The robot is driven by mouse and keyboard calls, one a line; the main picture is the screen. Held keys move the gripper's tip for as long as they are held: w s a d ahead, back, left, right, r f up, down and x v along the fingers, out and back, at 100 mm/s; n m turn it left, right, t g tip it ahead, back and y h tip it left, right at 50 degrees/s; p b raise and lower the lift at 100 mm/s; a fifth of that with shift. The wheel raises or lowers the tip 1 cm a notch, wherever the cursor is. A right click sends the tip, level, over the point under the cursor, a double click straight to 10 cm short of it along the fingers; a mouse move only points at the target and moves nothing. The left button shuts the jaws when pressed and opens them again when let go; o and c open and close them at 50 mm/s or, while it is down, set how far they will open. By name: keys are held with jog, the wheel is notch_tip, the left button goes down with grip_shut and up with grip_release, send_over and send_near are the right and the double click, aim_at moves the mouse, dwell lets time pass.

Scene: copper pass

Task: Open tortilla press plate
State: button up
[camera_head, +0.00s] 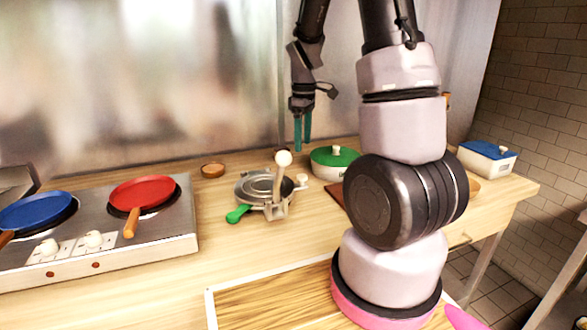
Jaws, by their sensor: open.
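The tortilla press (264,190) stands on the wooden counter, near the middle of the view. It has a round grey metal plate that looks closed or nearly flat, a lever with a white ball knob (283,158) standing up at its front, and a green handle (238,214) sticking out at its lower left. My gripper (302,143) hangs pointing down with its teal fingers above and behind the press, to the right of the knob. The fingers appear slightly apart, with nothing between them. It does not appear to touch the press.
A stove (118,240) with a red pan (142,192) and a blue pan (35,212) stands at the left. A green-lidded pot (333,157) is right of the press. A small wooden bowl (213,169) sits behind. A blue-lidded box (487,160) stands far right.

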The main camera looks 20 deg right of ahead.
aim_at(302, 175)
notch_tip(302, 175, down, 11)
jog(key=shift+r, duration=0.1)
dwell(0.3)
grip_shut()
dwell(1.5)
